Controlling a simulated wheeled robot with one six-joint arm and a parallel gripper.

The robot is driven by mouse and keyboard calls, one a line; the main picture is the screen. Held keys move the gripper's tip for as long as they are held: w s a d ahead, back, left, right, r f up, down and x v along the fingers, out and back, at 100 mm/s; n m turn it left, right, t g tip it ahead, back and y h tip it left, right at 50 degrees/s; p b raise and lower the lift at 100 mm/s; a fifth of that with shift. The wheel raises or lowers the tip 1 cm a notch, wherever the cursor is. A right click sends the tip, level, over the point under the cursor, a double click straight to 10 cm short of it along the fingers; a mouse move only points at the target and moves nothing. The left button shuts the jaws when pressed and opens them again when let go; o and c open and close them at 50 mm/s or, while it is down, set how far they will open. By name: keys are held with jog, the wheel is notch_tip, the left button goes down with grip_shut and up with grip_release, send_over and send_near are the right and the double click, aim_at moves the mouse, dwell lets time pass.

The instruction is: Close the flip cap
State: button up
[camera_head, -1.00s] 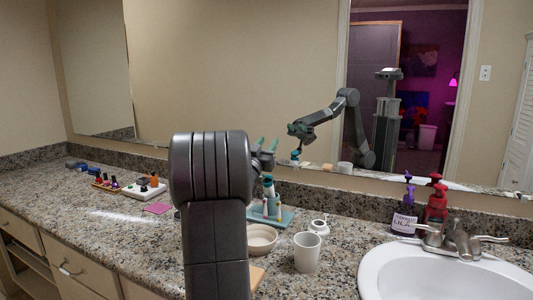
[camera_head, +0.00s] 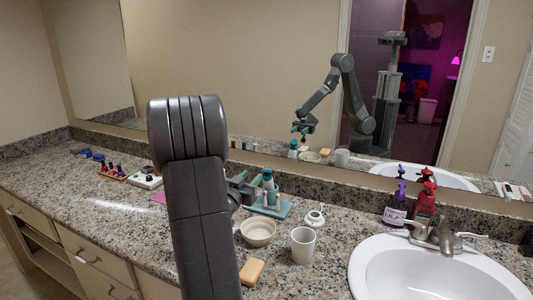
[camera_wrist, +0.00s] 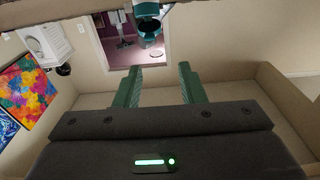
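A white bottle with a teal cap (camera_head: 268,182) stands upright on a teal tray (camera_head: 285,210) on the counter. A teal cap-like part with a dark opening (camera_wrist: 150,28) shows at the top of the wrist view; I cannot tell from these frames how far its lid is open. My gripper (camera_wrist: 160,70) is open, with green fingers spread apart and nothing between them. In the head view my gripper (camera_head: 243,189) is partly hidden behind my arm, just left of the bottle and apart from it or touching; I cannot tell which.
Pump bottles (camera_head: 397,210) and the sink (camera_head: 430,275) are right. The mirror (camera_head: 240,70) is behind.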

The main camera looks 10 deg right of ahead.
aim_at(266, 169)
jog(key=shift+g+y, duration=0.3)
jog(key=x, duration=0.3)
jog(key=f+p+x, duration=0.1)
jog(key=x, duration=0.3)
jog(key=d+p+x, duration=0.1)
jog(key=x, duration=0.2)
jog(key=shift+s+d+f, duration=0.15)
jog(key=shift+f, duration=0.1)
jog(key=c, duration=0.6)
